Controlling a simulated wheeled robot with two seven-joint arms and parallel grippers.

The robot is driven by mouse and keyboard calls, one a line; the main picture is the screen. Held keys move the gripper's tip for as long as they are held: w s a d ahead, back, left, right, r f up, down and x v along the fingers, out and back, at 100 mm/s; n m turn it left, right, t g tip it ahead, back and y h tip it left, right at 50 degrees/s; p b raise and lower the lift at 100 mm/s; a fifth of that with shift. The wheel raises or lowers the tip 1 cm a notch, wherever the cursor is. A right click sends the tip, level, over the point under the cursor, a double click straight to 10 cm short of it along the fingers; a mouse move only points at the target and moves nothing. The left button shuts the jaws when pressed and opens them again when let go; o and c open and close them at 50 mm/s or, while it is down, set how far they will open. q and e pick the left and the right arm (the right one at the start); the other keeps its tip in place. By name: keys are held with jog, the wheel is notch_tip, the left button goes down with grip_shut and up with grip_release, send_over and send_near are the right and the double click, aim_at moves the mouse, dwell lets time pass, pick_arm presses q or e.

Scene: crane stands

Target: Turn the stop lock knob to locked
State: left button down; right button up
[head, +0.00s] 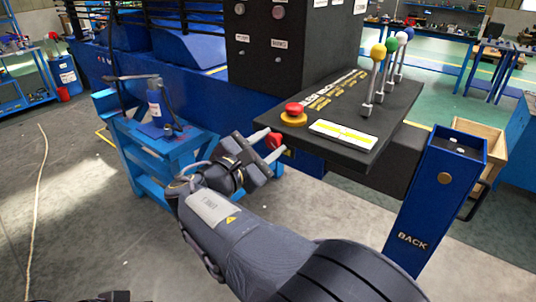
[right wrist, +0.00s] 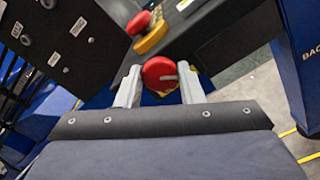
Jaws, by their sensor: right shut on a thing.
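The stop lock knob, a round red knob with a pale mark on its face, sits between the fingers of my right gripper in the right wrist view (right wrist: 160,75). In the head view the red knob (head: 274,141) shows at the side of the dark control console, below its top. My right gripper (head: 268,146) is shut on the knob, one finger on each side; it also shows in the right wrist view (right wrist: 160,88). Part of the knob's yellow backing shows below it. Which setting the knob points to cannot be read.
The console top (head: 400,105) carries a red mushroom button (head: 294,109) on a yellow base and levers with yellow (head: 378,52), green and other coloured balls. A blue post marked BACK (head: 425,200) stands right. A blue stand (head: 150,140) with a bottle is left.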

jog(key=m+b, duration=0.8)
jog(key=shift+f, duration=0.3)
jog(key=shift+r+m+b, duration=0.2)
jog(key=shift+m+b, duration=1.25)
jog(key=shift+m, duration=0.05)
jog(key=o, duration=1)
jog(key=shift+r, duration=0.1)
jog(key=v, duration=0.8)
